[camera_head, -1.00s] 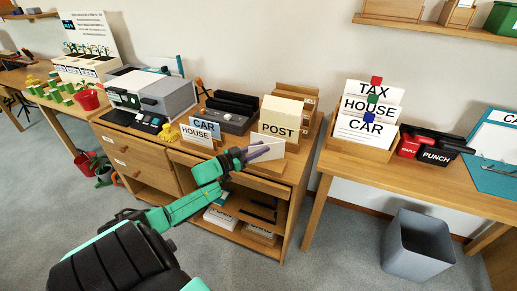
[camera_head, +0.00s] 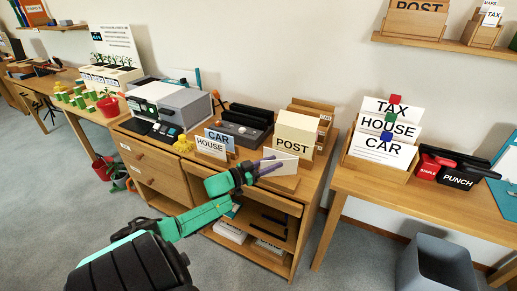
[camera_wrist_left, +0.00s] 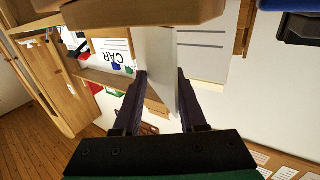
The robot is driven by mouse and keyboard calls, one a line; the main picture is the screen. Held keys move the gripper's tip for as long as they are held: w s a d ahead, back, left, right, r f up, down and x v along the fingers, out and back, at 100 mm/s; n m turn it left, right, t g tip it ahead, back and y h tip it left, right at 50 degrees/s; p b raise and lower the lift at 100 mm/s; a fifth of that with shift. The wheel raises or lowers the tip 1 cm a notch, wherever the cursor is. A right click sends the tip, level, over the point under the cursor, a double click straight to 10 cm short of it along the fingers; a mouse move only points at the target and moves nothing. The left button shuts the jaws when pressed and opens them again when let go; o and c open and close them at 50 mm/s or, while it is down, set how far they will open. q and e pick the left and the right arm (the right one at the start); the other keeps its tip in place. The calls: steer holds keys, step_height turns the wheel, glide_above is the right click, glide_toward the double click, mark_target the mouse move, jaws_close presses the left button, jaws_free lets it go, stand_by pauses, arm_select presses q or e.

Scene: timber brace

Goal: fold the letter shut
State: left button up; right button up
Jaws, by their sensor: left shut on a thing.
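The letter (camera_head: 284,159) is a white sheet or card standing roughly upright at the front of the wooden desk, before the POST box. My left gripper (camera_head: 268,168) reaches it from the left, with its dark purple fingers shut on it. In the left wrist view, the white letter (camera_wrist_left: 157,48) runs edge-on between the two fingers (camera_wrist_left: 161,76) and extends past their tips. Whether its fold is open or closed cannot be told. My right gripper is not in view.
The POST box (camera_head: 296,133) stands close behind the letter. A wooden board (camera_head: 285,185) lies below it at the desk edge. HOUSE and CAR cards (camera_head: 212,147) stand to the left. A card tray (camera_head: 375,170) is on the right table, and a grey bin (camera_head: 435,268) stands on the floor.

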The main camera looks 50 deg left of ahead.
arm_select(q)
steer(key=shift+s+a+p, duration=0.4)
steer(key=shift+s+a, duration=0.35)
steer(key=shift+s, duration=0.2)
steer(key=s+a+p, duration=0.1)
steer(key=s+a, duration=0.7)
steer(key=s, duration=0.3)
steer(key=shift+a, duration=0.2)
